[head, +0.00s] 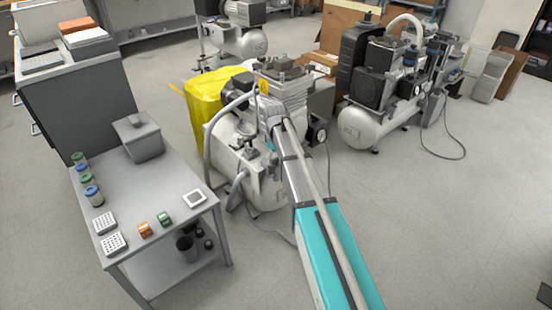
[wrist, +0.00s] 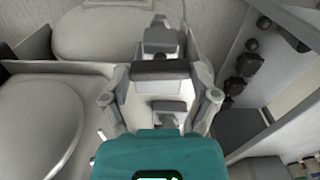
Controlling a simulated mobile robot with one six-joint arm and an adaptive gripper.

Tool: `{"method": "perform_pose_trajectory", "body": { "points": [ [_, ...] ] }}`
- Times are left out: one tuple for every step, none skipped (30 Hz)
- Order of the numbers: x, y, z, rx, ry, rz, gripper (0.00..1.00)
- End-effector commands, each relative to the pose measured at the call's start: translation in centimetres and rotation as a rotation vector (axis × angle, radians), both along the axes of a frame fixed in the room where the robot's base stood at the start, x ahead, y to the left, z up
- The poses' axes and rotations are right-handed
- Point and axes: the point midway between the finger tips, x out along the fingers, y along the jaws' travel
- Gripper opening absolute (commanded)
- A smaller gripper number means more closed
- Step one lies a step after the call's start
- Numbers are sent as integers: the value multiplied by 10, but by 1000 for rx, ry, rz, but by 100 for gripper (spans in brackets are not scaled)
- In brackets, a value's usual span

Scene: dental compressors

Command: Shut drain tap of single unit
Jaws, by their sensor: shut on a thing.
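The single unit is the compressor in the middle of the head view, with a white tank (head: 268,193) and a grey pump head (head: 284,90). My arm reaches to it from the lower right and covers part of it. My gripper (wrist: 160,72) shows in the wrist view, its fingers closed in beside the white tank (wrist: 105,32). A small grey fitting, which looks like the drain tap (wrist: 160,38), sits at the fingertips. The gripper is shut on it. The tap's exact angle cannot be told, and the arm hides the grip in the head view.
A grey table (head: 150,189) with a box, jars and small trays stands close on the left; dark cups are on its lower shelf. A yellow bag (head: 206,97) is behind the unit. Another compressor (head: 372,122) stands at right.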

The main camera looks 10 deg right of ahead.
Motion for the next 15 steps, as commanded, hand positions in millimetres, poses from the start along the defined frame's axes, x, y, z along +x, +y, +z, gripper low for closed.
{"method": "perform_pose_trajectory", "body": {
  "points": [
    [0,0,0,1,1,-26,29],
    [0,0,0,1,1,-42,29],
    [0,0,0,1,1,-60,29],
    [0,0,0,1,1,-73,29],
    [0,0,0,1,1,-84,29],
    [0,0,0,1,1,-96,29],
    [0,0,0,1,1,-105,29],
    [0,0,0,1,1,-111,29],
    [0,0,0,1,1,-118,29],
    [0,0,0,1,1,-122,29],
    [0,0,0,1,1,-125,29],
    [0,0,0,1,1,-129,29],
    [0,0,0,1,1,-130,29],
    [0,0,0,1,1,-131,29],
    [0,0,0,1,1,-131,29]
  ]
}}
